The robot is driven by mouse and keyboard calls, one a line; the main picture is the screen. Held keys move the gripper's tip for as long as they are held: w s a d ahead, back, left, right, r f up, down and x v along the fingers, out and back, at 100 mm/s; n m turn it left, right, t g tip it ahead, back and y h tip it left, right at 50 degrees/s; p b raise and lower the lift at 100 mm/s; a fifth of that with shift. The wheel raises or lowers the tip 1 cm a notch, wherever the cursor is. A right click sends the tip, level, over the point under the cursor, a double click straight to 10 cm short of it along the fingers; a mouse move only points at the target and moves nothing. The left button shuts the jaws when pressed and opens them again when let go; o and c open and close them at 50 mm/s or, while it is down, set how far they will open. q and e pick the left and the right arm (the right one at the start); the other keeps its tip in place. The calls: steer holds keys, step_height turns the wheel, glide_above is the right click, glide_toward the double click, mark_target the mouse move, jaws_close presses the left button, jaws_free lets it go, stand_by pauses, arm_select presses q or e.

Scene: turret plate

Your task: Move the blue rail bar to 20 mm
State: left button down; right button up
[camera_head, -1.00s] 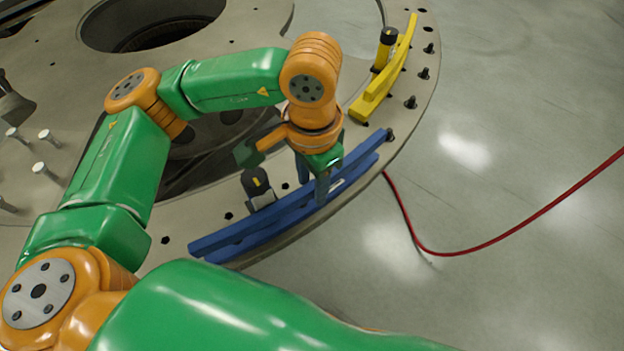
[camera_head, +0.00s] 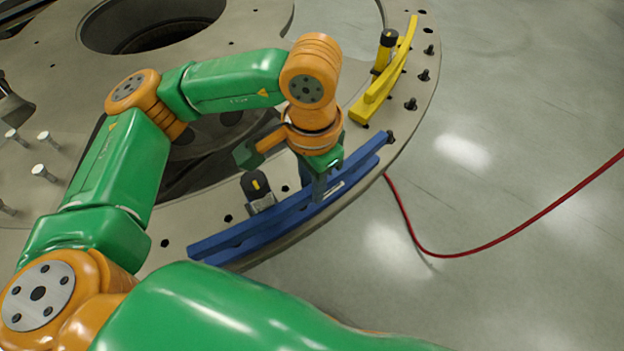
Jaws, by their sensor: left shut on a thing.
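The blue rail bar (camera_head: 240,236) lies along the rim of the round turret plate (camera_head: 190,226), in the lower middle of the head view. It is long and slightly bent, with a second blue strip beside it. My left gripper (camera_head: 320,190) points down over the bar, right of its middle, and is shut on it. The gripper's fingers hide a short stretch of the bar. A black knob with a yellow mark (camera_head: 257,188) stands on a grey block at the bar's inner side. My right gripper is not in view.
A yellow rail bar (camera_head: 385,80) with its own black knob (camera_head: 387,42) sits further along the rim. Black bolts (camera_head: 411,104) stand near it. Several light pegs (camera_head: 42,171) stand at the left. A red cable (camera_head: 500,237) lies on the open floor at right.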

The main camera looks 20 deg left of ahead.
arm_select(q)
steer(key=shift+r+p, duration=0.4)
steer(key=shift+r, duration=0.4)
stand_by(0.4)
steer(key=c, duration=0.9)
jaws_free()
step_height(320, 180, up, 7)
steer(key=p, duration=0.4)
steer(key=shift+r, duration=0.1)
